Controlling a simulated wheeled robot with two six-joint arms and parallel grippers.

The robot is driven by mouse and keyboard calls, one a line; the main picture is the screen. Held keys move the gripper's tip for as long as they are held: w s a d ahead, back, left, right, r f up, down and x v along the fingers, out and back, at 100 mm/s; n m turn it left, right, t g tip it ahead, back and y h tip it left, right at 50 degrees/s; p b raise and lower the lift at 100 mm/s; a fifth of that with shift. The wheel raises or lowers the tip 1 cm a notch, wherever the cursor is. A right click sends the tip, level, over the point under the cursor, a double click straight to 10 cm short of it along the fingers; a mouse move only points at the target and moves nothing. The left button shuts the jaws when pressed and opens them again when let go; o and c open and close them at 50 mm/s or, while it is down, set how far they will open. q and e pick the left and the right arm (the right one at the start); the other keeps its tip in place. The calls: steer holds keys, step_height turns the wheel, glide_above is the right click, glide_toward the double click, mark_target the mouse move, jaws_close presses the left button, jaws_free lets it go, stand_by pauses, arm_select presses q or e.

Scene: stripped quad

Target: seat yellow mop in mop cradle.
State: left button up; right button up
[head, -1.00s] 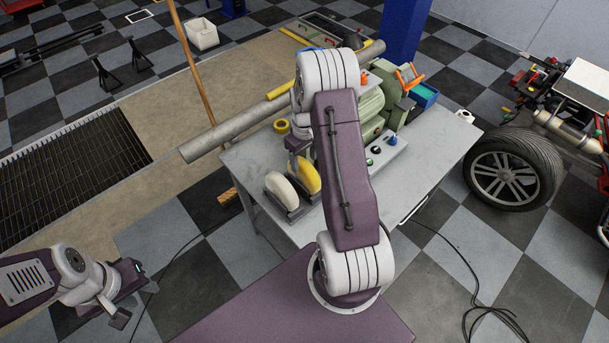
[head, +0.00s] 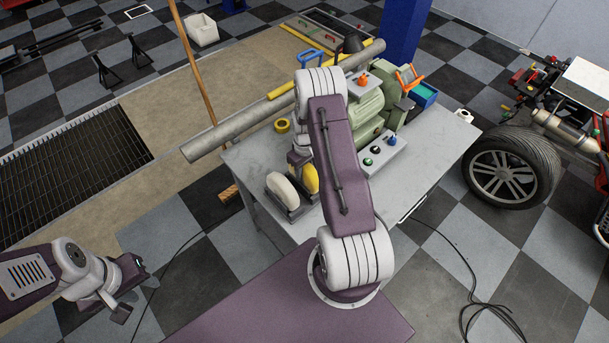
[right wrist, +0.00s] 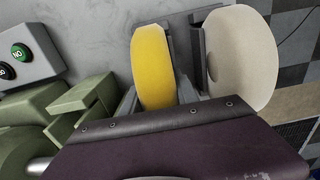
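The yellow mop (head: 304,178), a thick round wheel, stands on edge at the table's near left corner, beside a white one. It also shows in the right wrist view (right wrist: 153,68), standing at the grey mop cradle (right wrist: 198,50); its lower edge is hidden by a purple part of my right gripper. I cannot tell how deep it sits. The cradle's dark base shows in the head view (head: 297,213). My right gripper (head: 299,160) is just behind the yellow mop, mostly hidden by my arm; its fingertips do not show. My left gripper (head: 133,294) is open and empty, left of the table.
The white mop (right wrist: 240,58) stands close beside the yellow one. A green machine (head: 370,112) and a control box (head: 384,150) with buttons stand to the right. A yellow tape roll (head: 283,126) lies behind. A long grey pipe (head: 225,135) crosses the table's far left edge.

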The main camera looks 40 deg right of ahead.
jaws_close()
